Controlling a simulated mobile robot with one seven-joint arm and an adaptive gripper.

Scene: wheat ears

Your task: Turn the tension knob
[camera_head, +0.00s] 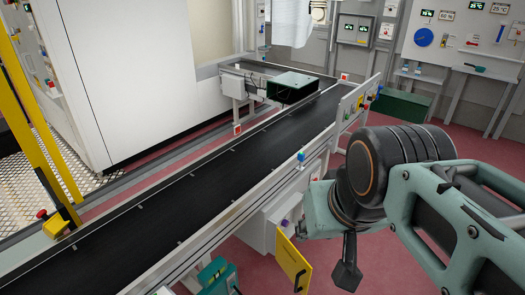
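No knob is labelled clearly enough for me to tell which one is the tension knob. A small purple knob (285,223) is on a white box beside the conveyor's near side. A small blue knob-like part (301,156) sits on the conveyor's near rail. My arm reaches in from the right, with a large dark joint in front of the conveyor's near side. A dark end piece hangs below it and may be part of my gripper (347,270). It is apart from both knobs. Its fingers cannot be made out.
A black conveyor belt (215,180) runs from lower left to upper right. A dark green box (292,87) is at its far end. A yellow panel (293,262) stands out below the near rail. A yellow post (30,110) is at left. Reddish floor is open at right.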

